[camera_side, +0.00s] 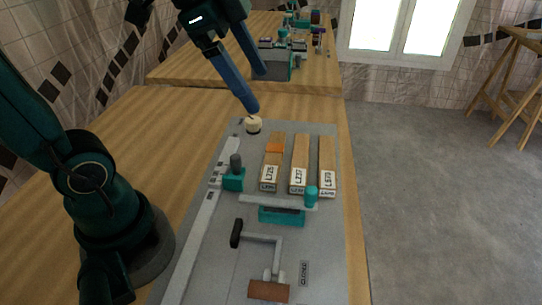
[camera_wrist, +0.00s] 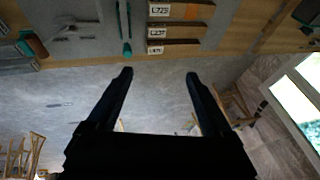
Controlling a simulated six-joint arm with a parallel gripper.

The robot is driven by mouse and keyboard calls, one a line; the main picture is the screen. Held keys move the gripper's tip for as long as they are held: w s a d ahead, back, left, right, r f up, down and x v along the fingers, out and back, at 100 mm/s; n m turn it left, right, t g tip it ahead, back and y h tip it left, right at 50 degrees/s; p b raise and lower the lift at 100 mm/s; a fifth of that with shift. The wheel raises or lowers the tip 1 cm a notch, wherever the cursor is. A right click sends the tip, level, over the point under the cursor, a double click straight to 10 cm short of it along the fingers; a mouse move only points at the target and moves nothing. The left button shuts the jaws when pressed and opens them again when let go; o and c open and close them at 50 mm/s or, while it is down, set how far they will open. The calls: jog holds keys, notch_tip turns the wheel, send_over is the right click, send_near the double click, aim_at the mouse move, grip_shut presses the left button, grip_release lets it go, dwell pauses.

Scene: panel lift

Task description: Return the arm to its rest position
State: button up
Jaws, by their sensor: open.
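My gripper (camera_side: 258,92) is in the side view, at the top middle, above the far end of the grey panel (camera_side: 325,255). Its two dark blue fingers are apart and nothing is between them. One fingertip appears close to a cream round knob (camera_side: 253,125); I cannot tell whether they touch. In the wrist view my gripper (camera_wrist: 159,74) shows two dark fingers spread wide, with grey floor behind them.
Three labelled wooden blocks (camera_side: 299,165) stand on the panel, the left one with an orange band. A teal clamp (camera_side: 281,215) with a grey bar and a crank handle (camera_side: 262,237) lie nearer. Another bench (camera_side: 163,72) stands behind. Open floor (camera_side: 430,180) lies right.

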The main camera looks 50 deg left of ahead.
jog(key=s+f+n+y, duration=0.1)
jog(key=s+f+n, duration=0.6)
jog(key=f+n, duration=0.1)
jog(key=shift+s+n, duration=0.4)
jog(key=shift+n, duration=0.2)
jog(key=shift+d, duration=0.1)
